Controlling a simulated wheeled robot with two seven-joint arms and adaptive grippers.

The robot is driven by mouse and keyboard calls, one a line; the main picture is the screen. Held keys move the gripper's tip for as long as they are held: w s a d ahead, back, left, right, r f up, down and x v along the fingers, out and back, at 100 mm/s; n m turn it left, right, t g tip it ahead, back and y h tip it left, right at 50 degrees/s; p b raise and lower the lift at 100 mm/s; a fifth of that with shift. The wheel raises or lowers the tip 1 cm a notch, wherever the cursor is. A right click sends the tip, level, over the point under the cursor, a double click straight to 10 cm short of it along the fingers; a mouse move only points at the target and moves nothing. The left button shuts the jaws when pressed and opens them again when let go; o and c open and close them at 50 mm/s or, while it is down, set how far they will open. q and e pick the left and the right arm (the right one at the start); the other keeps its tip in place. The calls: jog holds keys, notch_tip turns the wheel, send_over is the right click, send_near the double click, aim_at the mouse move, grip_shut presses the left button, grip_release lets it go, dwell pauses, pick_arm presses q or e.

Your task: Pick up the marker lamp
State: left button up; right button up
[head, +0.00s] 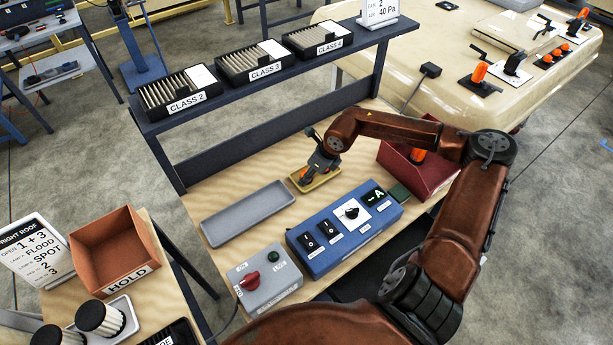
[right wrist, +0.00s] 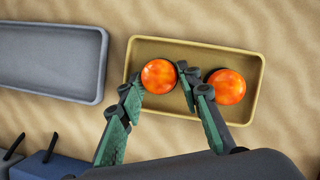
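Two round orange lamps, a left one (right wrist: 158,76) and a right one (right wrist: 226,87), sit in a small yellow tray (right wrist: 200,48) in the right wrist view. In the head view the tray (head: 330,181) lies on the wooden bench, with its contents mostly hidden by my arm. My right gripper (right wrist: 159,72) is over the tray. Its fingers are apart, one on each side of the left lamp, with the right finger between the two lamps. Firm contact is not clear. The right gripper (head: 318,163) also shows in the head view. My left gripper is not in view.
A grey tray (head: 206,232) lies left of the yellow one. A blue switch box (head: 316,262) and a grey control box (head: 247,277) stand in front. A red bin (head: 436,181) is at right. A dark shelf (head: 210,111) with class trays rises behind.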

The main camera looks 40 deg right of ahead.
jog(key=c, duration=0.3)
jog(key=shift+c, duration=0.2)
